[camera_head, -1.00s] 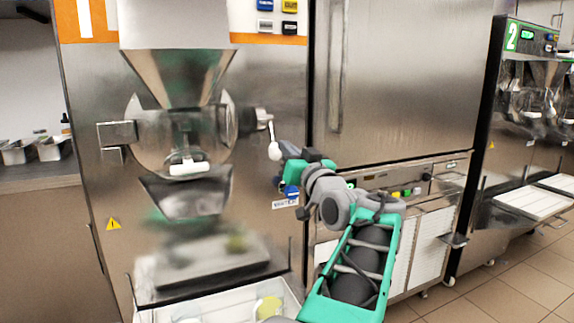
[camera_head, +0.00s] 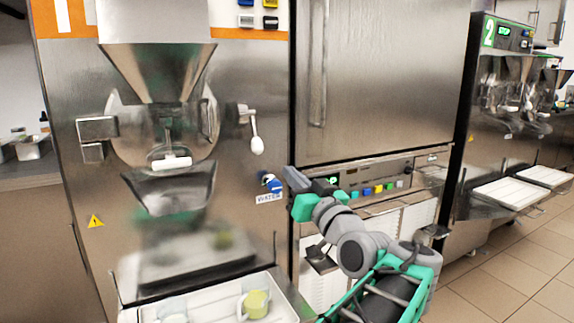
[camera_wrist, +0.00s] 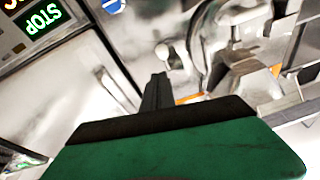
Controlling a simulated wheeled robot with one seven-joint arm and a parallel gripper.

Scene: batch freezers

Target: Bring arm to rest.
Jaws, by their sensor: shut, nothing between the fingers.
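My arm (camera_head: 352,243) is bent in front of the first batch freezer and the steel cabinet beside it. My gripper (camera_head: 293,180) is at its upper end, near the blue water knob (camera_head: 271,183) and below the white-knobbed lever (camera_head: 256,144). I cannot tell whether it touches the machine. In the wrist view, my gripper (camera_wrist: 157,92) shows as a dark finger beyond a green body, with the fingers together and nothing held.
The freezer's hopper (camera_head: 160,70) and spout (camera_head: 172,190) are left of my arm. A white tray (camera_head: 290,305) below holds a yellow-green cup (camera_head: 257,304). A panel with coloured buttons (camera_head: 377,189) is close right of my gripper. A second freezer (camera_head: 462,160) stands at the right; floor there is clear.

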